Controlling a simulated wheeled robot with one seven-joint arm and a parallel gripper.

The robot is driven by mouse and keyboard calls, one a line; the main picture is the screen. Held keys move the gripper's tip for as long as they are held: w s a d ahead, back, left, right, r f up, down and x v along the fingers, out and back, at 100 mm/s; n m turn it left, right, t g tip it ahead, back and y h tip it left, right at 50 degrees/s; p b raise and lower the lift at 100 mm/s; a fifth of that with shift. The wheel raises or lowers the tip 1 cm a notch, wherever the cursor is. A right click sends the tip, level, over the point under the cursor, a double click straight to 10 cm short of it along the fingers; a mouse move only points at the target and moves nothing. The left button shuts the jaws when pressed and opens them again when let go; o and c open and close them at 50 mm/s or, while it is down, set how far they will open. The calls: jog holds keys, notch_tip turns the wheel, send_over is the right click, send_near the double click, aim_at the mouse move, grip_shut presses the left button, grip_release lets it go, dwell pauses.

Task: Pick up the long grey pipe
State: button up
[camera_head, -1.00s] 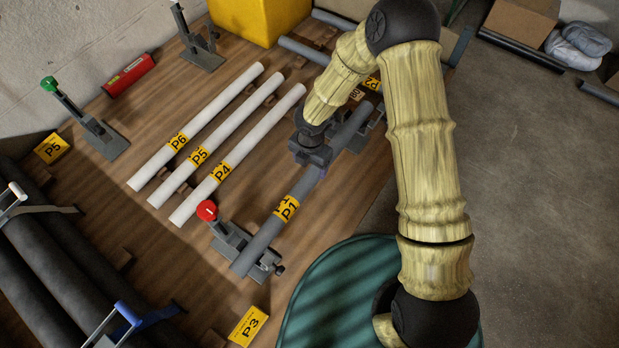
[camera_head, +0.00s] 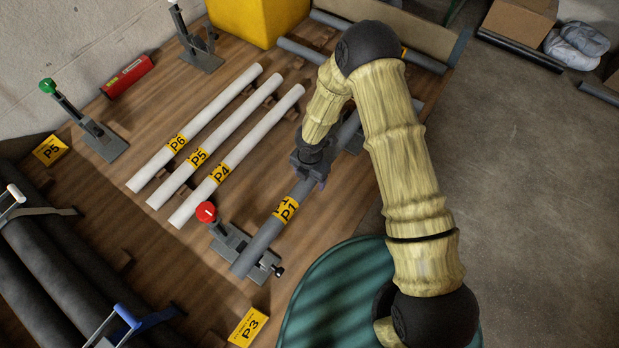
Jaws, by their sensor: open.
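The long grey pipe (camera_head: 265,237) with the yellow P1 label lies diagonally on the wooden bench, its near end in a grey clamp with a red knob (camera_head: 206,212). Its far part runs up behind my arm. My gripper (camera_head: 311,174) is open and sits low at the pipe's middle, just beyond the P1 label. The jaws look to be over or around the pipe; whether they touch it I cannot tell. My wrist and arm hide part of the pipe's far half.
Three white pipes (camera_head: 212,145) labelled P4, P5 and P6 lie parallel to the left. Clamps with a green knob (camera_head: 48,86) and a white knob stand further left. Large dark pipes (camera_head: 50,262) fill the lower left. A yellow box (camera_head: 243,22) stands at the back. A green ribbed round top (camera_head: 335,290) is near.

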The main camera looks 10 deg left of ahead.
dwell(0.5)
jog(key=c, duration=1.3)
jog(key=shift+r, duration=0.15)
notch_tip(320, 180, up, 10)
jog(key=shift+f+p, duration=0.15)
jog(key=shift+p, duration=0.15)
